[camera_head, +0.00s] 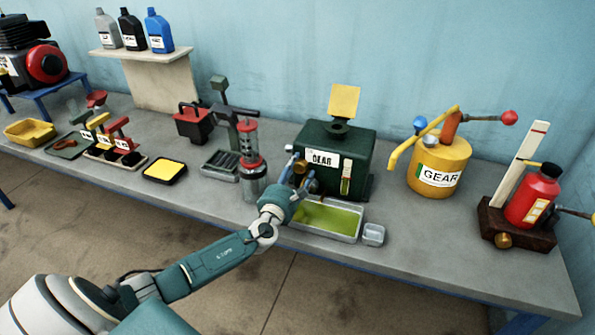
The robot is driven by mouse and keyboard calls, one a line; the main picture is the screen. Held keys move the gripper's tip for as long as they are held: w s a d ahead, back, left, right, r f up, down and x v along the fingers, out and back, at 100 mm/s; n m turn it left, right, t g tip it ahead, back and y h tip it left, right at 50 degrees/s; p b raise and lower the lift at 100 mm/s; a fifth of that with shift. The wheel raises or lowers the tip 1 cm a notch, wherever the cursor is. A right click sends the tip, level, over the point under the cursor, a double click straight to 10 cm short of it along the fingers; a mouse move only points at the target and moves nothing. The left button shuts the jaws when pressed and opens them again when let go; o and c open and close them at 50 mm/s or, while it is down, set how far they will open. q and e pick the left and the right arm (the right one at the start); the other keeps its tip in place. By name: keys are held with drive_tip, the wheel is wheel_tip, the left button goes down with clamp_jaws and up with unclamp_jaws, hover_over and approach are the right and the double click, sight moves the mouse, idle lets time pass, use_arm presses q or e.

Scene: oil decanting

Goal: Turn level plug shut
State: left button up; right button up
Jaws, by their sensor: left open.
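A dark green gear case (357,140) labelled "GEAR" stands on the bench, with a yellow-green sight strip (346,180) on its front right. A brass-coloured round fitting (299,167) shows at the lower left of its front; it may be the level plug, but fingers partly cover it. My left gripper (294,174) is open at this fitting, its fingers in front of the case. I cannot tell whether they touch it. A metal tray (350,237) of green-yellow oil lies below the case. My right gripper is not in view.
A red-capped clear pump (256,180) stands close left of my gripper. A yellow "GEAR" can (440,162) and a red bottle (533,195) on a brown base stand right. Bench front right is clear.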

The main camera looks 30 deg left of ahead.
use_arm(q)
drive_tip(key=c, duration=1.1)
drive_tip(key=shift+c, duration=0.2)
